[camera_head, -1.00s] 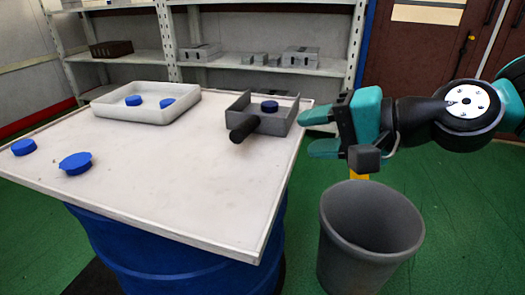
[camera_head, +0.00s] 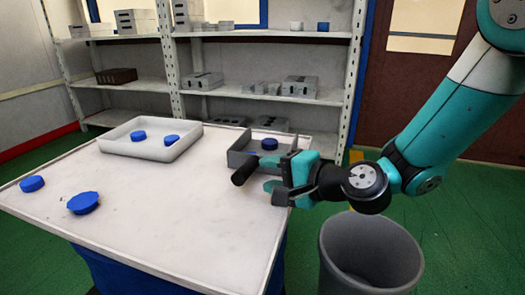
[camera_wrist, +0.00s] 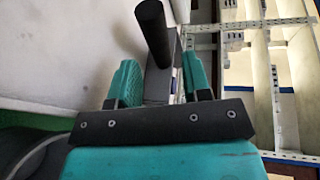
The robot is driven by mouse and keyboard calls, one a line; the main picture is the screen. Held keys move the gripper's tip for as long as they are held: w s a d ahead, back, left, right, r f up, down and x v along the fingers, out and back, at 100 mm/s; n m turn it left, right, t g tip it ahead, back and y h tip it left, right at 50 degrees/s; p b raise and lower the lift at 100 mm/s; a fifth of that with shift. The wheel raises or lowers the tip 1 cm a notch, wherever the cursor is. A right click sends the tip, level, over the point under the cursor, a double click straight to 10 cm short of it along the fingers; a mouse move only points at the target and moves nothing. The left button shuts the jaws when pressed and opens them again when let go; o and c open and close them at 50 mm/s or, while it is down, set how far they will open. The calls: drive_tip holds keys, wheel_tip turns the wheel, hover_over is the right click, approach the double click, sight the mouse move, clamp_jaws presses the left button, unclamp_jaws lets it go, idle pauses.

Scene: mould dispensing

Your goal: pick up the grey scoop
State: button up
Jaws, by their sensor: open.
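The grey scoop (camera_head: 238,158) is an open box on the right part of the white table (camera_head: 150,205), with a blue disc (camera_head: 269,144) inside. Its black handle (camera_head: 244,172) points toward the front left. In the wrist view the handle (camera_wrist: 153,32) rises beyond my fingertips, with the scoop's grey side behind. My gripper (camera_head: 279,174) is open with its teal fingers beside the scoop's front right side. In the wrist view nothing is held between the fingers (camera_wrist: 162,80). The far finger's exact gap from the scoop is hidden.
A white tray (camera_head: 112,147) with two blue discs stands at the back left of the table. A grey bin (camera_head: 370,245) stands right of the table. Shelves (camera_head: 115,85) stand behind. The table's front middle is clear.

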sight(251, 170)
drive_tip(key=x, duration=0.7)
drive_tip(key=shift+w+f, duration=0.3)
drive_tip(key=shift+w, duration=0.15)
drive_tip(key=shift+c, duration=0.3)
drive_tip(key=shift+r, duration=0.1)
drive_tip(key=c, duration=0.7)
